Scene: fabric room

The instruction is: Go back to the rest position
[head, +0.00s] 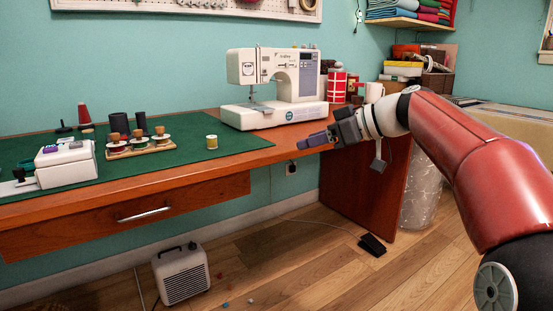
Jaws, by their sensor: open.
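My gripper (313,141) shows in the head view at the end of my red arm, in front of the table's front edge below the sewing machine. It points left and seems to hold nothing. Its fingers appear as a small bluish-grey shape seen side-on, and the gap between them is hard to see. My arm comes in from the right and stretches left across the right end of the table. The white sewing machine (262,115) stands behind the gripper on the table.
The wooden table (232,158) carries a green mat (120,178), a spool rack (140,150), a yellow spool (212,142) and a white box (66,165). A white heater (181,274) and a black pedal (372,244) stand on the floor. The floor in front is mostly clear.

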